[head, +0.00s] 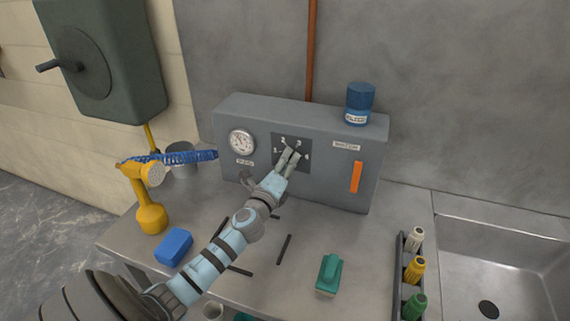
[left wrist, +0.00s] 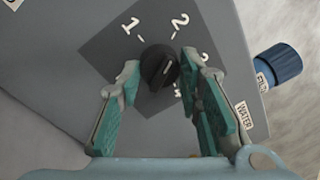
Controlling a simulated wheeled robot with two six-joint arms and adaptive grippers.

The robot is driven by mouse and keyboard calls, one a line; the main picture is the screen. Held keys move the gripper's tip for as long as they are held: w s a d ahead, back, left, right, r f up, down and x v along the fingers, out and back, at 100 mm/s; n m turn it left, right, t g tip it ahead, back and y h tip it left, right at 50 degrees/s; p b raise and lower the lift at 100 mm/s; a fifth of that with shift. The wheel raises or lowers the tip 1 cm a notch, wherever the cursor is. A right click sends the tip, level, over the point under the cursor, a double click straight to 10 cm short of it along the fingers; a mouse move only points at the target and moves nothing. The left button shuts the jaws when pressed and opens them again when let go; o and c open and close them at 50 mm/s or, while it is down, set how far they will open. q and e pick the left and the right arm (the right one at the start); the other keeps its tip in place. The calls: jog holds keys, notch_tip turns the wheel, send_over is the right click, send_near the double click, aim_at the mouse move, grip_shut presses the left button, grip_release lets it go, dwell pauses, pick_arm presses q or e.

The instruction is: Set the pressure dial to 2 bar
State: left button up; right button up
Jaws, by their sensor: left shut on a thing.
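The pressure dial is a black round knob (left wrist: 160,66) on a dark square plate (head: 279,161) of the grey control box (head: 240,106). White numbers 1, 2, 3 and 4 surround it. A short pale mark shows on the knob, but I cannot tell surely which number it points to. My left gripper (head: 291,153) reaches the dial from the front; in the left wrist view its two fingers (left wrist: 160,68) are on either side of the knob, shut on it. In the head view the fingers hide most of the knob. My right gripper is not in view.
A round gauge (head: 242,141) is left of the dial and an orange strip (head: 356,177) right. A blue can (head: 360,104) stands on the box.

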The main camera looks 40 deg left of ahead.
pick_arm(q)
jog(key=shift+r, duration=0.1)
jog(key=o, duration=0.9)
jog(key=shift+o, duration=1.4)
jog(key=shift+w, duration=0.1)
jog(key=v, duration=1.2)
